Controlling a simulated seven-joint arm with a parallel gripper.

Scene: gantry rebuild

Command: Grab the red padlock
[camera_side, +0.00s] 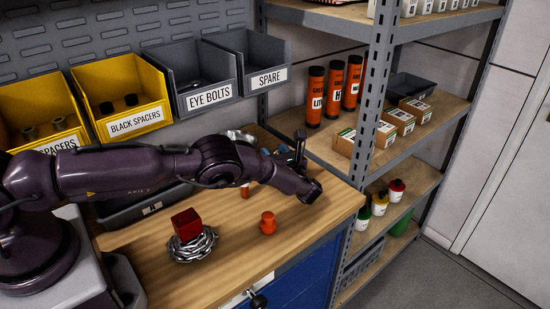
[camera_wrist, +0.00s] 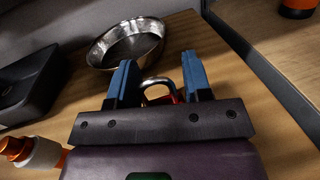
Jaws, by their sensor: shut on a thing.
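The red padlock (camera_wrist: 179,97) shows in the wrist view between the two blue fingers of my gripper (camera_wrist: 157,72). Its silver shackle stands up between the fingers, and a little red and brass body shows below. My gripper is shut on it; the palm hides most of the body. In the side view my gripper (camera_side: 275,153) is over the back right of the bench, and my arm hides the padlock there.
A metal bowl (camera_wrist: 105,57) lies just beyond the fingers. A red block (camera_side: 187,224) sits on a coiled chain (camera_side: 205,246). An orange knob-shaped piece (camera_side: 267,224) stands on the bench (camera_side: 235,262). Bins line the back, and a shelf post (camera_side: 372,110) stands to the right.

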